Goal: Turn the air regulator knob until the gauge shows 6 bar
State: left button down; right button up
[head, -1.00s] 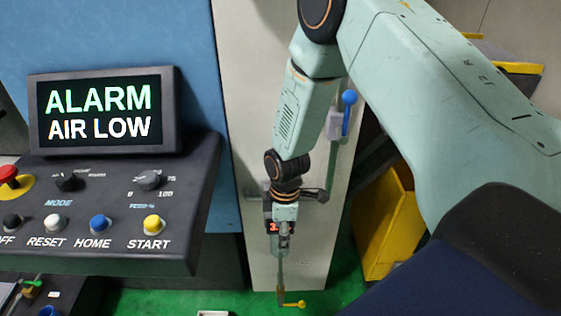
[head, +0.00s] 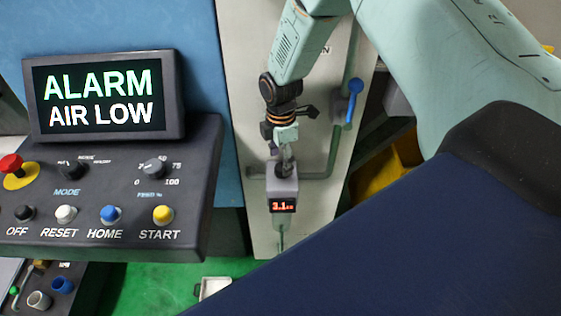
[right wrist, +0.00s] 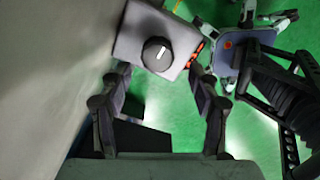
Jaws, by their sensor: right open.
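The air regulator (head: 283,187) is a grey box on the pale panel in the head view. Its red digital gauge (head: 283,206) reads about 3.1. In the right wrist view the regulator (right wrist: 130,38) shows from above, with a round black knob (right wrist: 157,54) bearing a white mark. My right gripper (head: 287,155) is above the regulator, at the knob. In the right wrist view the open fingers (right wrist: 160,78) are spread on either side, with the knob just beyond and between their tips; no contact is visible. My left gripper is not in view.
A screen (head: 103,95) reads ALARM AIR LOW above a dark control panel (head: 110,190) with buttons at left. A blue-handled valve (head: 353,88) and grey-green piping are on the pale panel (head: 245,130) near my right arm. A yellow bin (head: 375,180) stands at right.

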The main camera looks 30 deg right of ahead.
aim_at(281, 168)
jog(key=f, duration=0.2)
jog(key=d+f, duration=0.1)
jog(key=shift+w+f, duration=0.25)
jog(key=shift+f, duration=0.1)
jog(key=shift+s+a+r, duration=0.3)
jog(key=shift+a+r, duration=0.05)
jog(key=shift+a, duration=0.1)
jog(key=shift+w+d+f, duration=0.3)
jog(key=shift+d+f, duration=0.05)
jog(key=shift+d, duration=0.1)
jog(key=c, duration=0.6)
jog(key=shift+s+a+r, duration=0.1)
jog(key=shift+a+r, duration=0.05)
jog(key=c, duration=0.3)
jog(key=shift+c, duration=1.4)
